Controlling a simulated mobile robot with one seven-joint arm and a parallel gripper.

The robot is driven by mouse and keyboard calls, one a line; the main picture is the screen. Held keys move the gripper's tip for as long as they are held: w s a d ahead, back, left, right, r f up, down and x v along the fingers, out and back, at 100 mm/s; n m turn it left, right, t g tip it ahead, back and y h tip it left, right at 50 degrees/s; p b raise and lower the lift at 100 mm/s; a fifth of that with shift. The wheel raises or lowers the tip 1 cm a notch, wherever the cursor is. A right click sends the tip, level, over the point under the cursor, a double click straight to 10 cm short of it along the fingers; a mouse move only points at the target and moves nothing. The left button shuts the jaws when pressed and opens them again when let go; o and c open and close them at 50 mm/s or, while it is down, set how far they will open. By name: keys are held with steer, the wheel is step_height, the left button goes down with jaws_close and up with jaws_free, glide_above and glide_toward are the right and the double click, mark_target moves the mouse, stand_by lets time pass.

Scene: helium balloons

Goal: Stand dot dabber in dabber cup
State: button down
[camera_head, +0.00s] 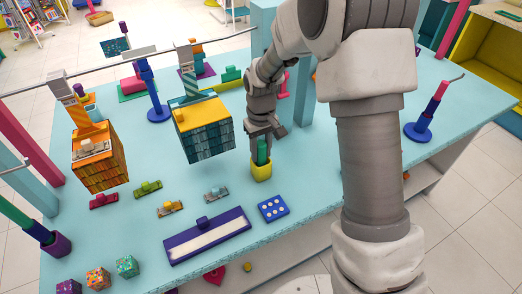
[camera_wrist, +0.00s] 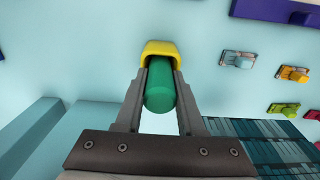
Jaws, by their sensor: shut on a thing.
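The dot dabber (camera_head: 263,151) is a green cylinder, upright between the fingers of my gripper (camera_head: 263,141). My gripper is shut on it, pointing down. The yellow dabber cup (camera_head: 261,172) stands on the light blue table directly below. The dabber's lower end meets the cup's opening and is hidden there, so I cannot tell how deep it sits. In the wrist view, the green dabber (camera_wrist: 160,95) lies between the two grey fingers, and the yellow cup (camera_wrist: 161,47) shows just beyond the fingertips.
A blue tile with white dots (camera_head: 273,208) lies right of the cup's front. A purple tray with a white strip (camera_head: 208,236) is nearer the front edge. A teal block with a yellow top (camera_head: 206,130) is left of my gripper. Small clips (camera_head: 216,193) lie at left.

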steer(key=shift+f, duration=0.2)
jaws_free()
stand_by(0.3)
steer(key=shift+r, duration=0.1)
steer(key=shift+r+p, duration=2.95)
steer(key=shift+r, duration=1.5)
